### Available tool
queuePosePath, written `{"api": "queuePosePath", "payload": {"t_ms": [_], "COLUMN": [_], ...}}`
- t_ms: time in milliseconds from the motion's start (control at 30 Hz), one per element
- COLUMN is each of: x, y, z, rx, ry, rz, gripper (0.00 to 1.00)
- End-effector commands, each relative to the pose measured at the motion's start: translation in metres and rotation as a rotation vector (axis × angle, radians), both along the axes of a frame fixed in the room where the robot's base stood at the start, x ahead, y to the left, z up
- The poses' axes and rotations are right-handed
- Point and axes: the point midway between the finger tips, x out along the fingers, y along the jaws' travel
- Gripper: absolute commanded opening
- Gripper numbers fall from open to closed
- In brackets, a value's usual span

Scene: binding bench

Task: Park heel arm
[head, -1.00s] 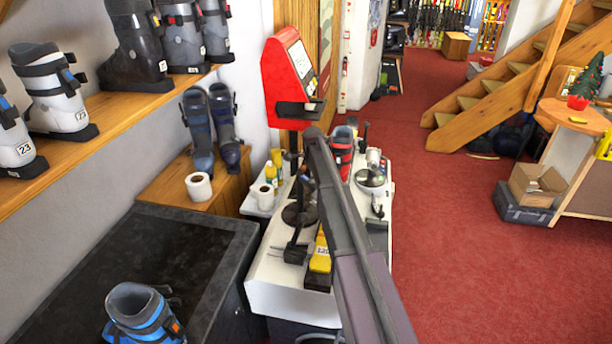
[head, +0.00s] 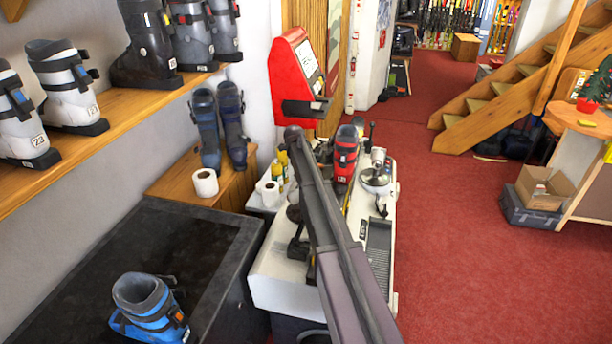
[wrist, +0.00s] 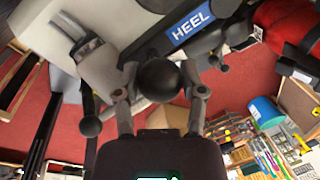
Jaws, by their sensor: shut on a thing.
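In the wrist view a dark arm with a blue HEEL label (wrist: 190,26) runs across the top. A black ball knob (wrist: 158,78) sits between the fingers of my gripper (wrist: 158,88), which is shut on it. The knob appears to belong to the heel arm, but the joint between them is partly hidden. In the head view the white bench machine (head: 268,278) stands in the middle. My own arm reaches over it and hides my gripper and most of the heel arm.
A red ski boot (head: 345,153) stands on the machine beyond my arm. A second black ball (wrist: 90,126) is just left of my gripper. A red wall unit (head: 292,78) rises behind.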

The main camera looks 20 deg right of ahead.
Motion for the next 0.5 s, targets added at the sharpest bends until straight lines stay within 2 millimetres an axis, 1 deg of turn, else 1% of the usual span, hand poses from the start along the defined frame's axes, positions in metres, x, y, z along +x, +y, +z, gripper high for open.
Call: {"api": "queuePosePath", "payload": {"t_ms": [33,200,500], "x": [0.0014,0.0031,0.0032], "y": [0.0028,0.0025,0.0005], "z": [-0.0001,-0.0001,-0.0002], "rx": [0.004,0.005,0.006], "ry": [0.001,0.001,0.002], "rz": [-0.026,-0.105,-0.149], "gripper": [0.0,0.0,0.0]}}
